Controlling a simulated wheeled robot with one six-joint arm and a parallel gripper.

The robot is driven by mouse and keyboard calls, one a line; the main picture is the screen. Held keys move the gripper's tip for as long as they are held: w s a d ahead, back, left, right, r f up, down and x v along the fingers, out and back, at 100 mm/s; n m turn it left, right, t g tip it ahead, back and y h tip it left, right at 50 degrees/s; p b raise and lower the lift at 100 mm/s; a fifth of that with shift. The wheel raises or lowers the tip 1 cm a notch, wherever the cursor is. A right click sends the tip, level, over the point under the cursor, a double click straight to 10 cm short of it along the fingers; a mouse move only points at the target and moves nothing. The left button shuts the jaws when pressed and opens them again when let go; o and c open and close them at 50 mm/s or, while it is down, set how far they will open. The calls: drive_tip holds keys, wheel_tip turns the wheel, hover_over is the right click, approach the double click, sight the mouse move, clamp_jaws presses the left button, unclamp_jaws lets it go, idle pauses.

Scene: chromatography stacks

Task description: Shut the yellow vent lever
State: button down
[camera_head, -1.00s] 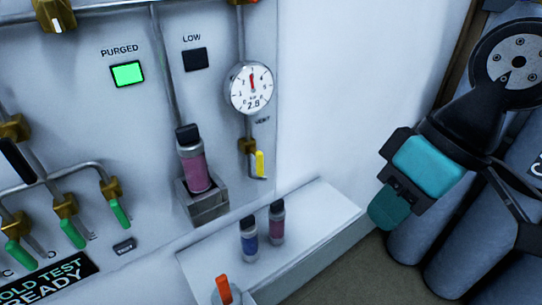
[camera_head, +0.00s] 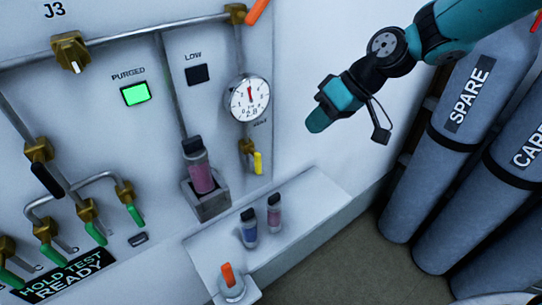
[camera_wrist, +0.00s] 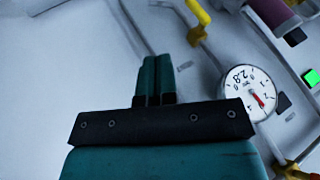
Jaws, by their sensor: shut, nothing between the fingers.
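The yellow vent lever (camera_head: 258,163) hangs down from a brass valve (camera_head: 246,147) below the round gauge, roughly along its pipe. In the wrist view the yellow lever (camera_wrist: 198,12) shows at the top edge, partly cut off. My gripper (camera_head: 316,122) is to the right of the lever and higher in the head view, apart from it. In the wrist view my gripper's fingers (camera_wrist: 157,66) are together with nothing between them.
The gauge (camera_head: 247,98) reads 2.8 on its face. A green PURGED lamp (camera_head: 136,93) is lit. Two small vials (camera_head: 261,221) stand on the ledge (camera_head: 318,194) below. Grey cylinders (camera_head: 460,130) stand at the right. An orange-topped flask (camera_head: 230,285) is in front.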

sight(258, 164)
drive_tip(key=s+a+f+p, duration=0.1)
drive_tip(key=a+f+p, duration=0.3)
drive_tip(key=a+f, duration=0.4)
drive_tip(key=shift+s+a, duration=0.4)
drive_tip(key=shift+a, duration=0.2)
